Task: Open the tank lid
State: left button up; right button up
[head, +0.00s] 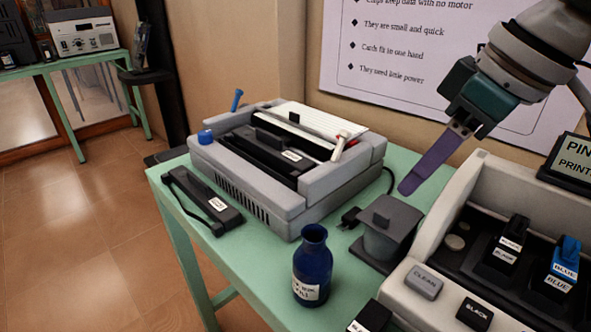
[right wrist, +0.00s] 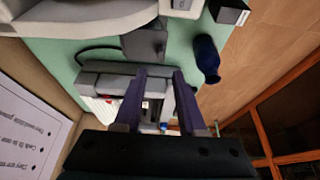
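A small grey tank (head: 383,243) with a square flat grey lid (head: 388,216) and a raised tab stands on the green table; the lid looks closed. The lid also shows near the top of the right wrist view (right wrist: 145,42). My right gripper (head: 407,187) comes in from the upper right, with purple fingers pointing down and left. It is above the table, near the lid but apart from it. In the right wrist view its fingers (right wrist: 159,74) are spread with nothing between them. My left gripper is not in view.
A dark blue bottle (head: 312,265) stands in front of the tank. A grey printer-like machine (head: 270,190) is behind left, a black labelled piece (head: 203,200) at its left. A pale machine (head: 455,205) with black and blue cartridges fills the right. A poster wall is behind.

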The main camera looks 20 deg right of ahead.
aim_at(383, 215)
jog(key=b+x, duration=0.1)
jog(key=x, duration=0.7)
jog(key=shift+f+b, duration=0.25)
jog(key=shift+b, duration=0.15)
jog(key=c, duration=0.6)
grip_shut()
dwell(0.3)
